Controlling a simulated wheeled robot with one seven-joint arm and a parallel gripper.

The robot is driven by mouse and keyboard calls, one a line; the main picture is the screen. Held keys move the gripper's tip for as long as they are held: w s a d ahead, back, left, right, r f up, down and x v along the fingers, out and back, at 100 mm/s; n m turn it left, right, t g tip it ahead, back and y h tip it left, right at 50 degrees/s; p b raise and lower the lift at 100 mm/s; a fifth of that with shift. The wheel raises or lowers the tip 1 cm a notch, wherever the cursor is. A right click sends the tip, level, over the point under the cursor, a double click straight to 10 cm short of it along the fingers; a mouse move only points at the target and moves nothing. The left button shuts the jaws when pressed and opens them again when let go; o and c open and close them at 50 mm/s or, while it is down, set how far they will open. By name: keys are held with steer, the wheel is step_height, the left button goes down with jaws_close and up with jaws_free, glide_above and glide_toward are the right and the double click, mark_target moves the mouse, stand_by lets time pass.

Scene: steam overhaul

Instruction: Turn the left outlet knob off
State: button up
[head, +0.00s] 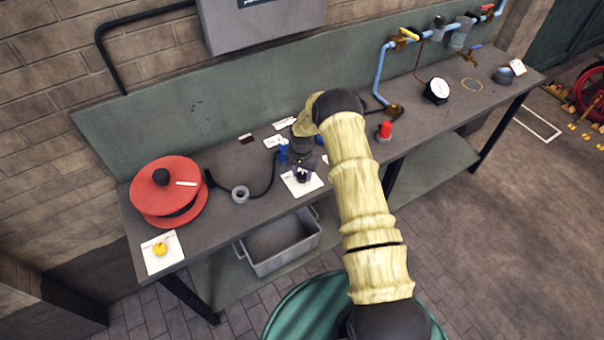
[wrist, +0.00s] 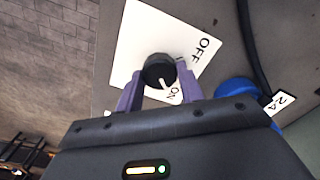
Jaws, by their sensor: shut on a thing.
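The black outlet knob (wrist: 155,66) with a white pointer line stands on a white plate (wrist: 138,38) marked OFF and ON in the wrist view. The pointer line is directed down and slightly right, close to the ON mark; the OFF mark is at the plate's upper right. My gripper (wrist: 159,74) is shut on the knob, with one purple finger on each side of it. In the head view the plate (head: 290,184) lies on the bench near its front edge, with my gripper (head: 303,169) over it. The arm hides part of this area.
A blue part (wrist: 236,90) and a tag marked 24 (wrist: 279,103) are close right of my gripper. The bench also holds a red reel (head: 150,205), a grey ring (head: 240,195), a red-topped part (head: 385,129) and a gauge (head: 436,91). A grey bin (head: 283,255) is below.

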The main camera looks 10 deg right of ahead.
steer(key=shift+f, duration=0.1)
steer(key=n+b, duration=0.3)
steer(key=b, duration=0.1)
steer(key=shift+f+n+b, duration=0.15)
steer(key=shift+n+b, duration=0.15)
steer(key=shift+b, duration=0.05)
steer(key=n+b, duration=0.3)
steer(key=n, duration=0.1)
steer(key=n+b, duration=0.2)
steer(key=n, duration=0.3)
steer(key=shift+r+b, duration=0.2)
steer(key=shift+b, duration=0.2)
steer(key=n+b, duration=0.1)
steer(key=n, duration=0.4)
steer(key=shift+a+r, duration=0.1)
steer(key=o, duration=1)
